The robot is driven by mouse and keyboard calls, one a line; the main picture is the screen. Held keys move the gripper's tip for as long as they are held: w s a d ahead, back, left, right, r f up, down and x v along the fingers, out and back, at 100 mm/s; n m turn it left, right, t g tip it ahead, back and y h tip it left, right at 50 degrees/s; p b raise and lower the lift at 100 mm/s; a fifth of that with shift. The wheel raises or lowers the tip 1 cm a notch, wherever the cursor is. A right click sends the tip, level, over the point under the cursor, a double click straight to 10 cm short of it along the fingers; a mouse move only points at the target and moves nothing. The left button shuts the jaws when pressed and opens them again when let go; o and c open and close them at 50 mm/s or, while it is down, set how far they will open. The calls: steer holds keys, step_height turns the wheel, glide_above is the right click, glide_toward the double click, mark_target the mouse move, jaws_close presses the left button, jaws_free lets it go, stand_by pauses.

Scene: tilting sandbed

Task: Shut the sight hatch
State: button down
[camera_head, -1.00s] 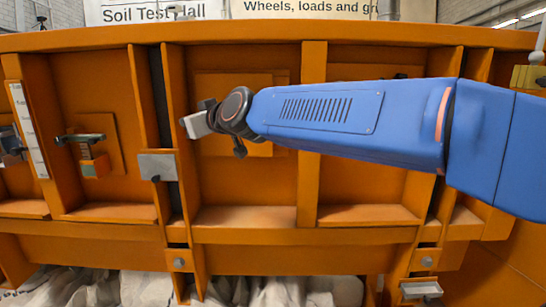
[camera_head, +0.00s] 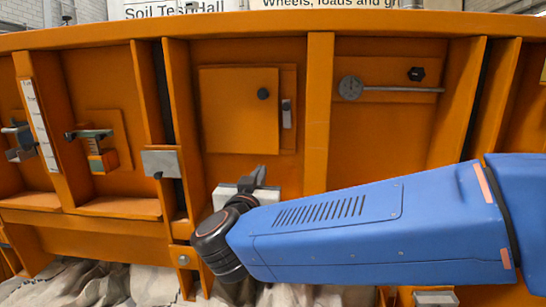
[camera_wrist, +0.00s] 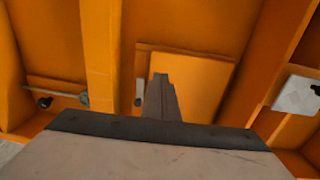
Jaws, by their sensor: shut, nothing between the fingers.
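The sight hatch is a square orange door (camera_head: 235,115) on the ribbed orange wall, with a black knob (camera_head: 263,94) near its upper right. A strip of its backing plate (camera_head: 289,78) shows to the right, with a small grey latch (camera_head: 287,113) on it. I cannot tell whether the door stands flush. My gripper (camera_head: 258,175) is shut and empty, just below the door's lower right edge, with no visible contact. In the wrist view my fingers (camera_wrist: 162,82) overlap the door (camera_wrist: 193,82) and hide part of it.
Upright ribs (camera_head: 318,110) flank the hatch bay. A round dial with a rod (camera_head: 350,88) is on the right. A grey block (camera_head: 161,163) juts from the left rib, and a bracketed fitting (camera_head: 95,150) is farther left. Pale cloth (camera_head: 75,286) lies below.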

glide_toward(273, 149)
steer(key=w, duration=0.5)
steer(key=shift+r, duration=0.25)
steer(key=shift+w+d+r, duration=0.1)
steer(key=shift+w+r, duration=0.05)
steer(key=shift+w, duration=0.55)
steer(key=shift+w+d+r, duration=0.1)
steer(key=shift+w+d, duration=0.1)
steer(key=shift+w, duration=0.4)
steer(key=shift+w+d+r, duration=0.1)
steer(key=shift+w, duration=0.25)
steer(key=shift+r, duration=0.2)
steer(key=shift+s, duration=0.1)
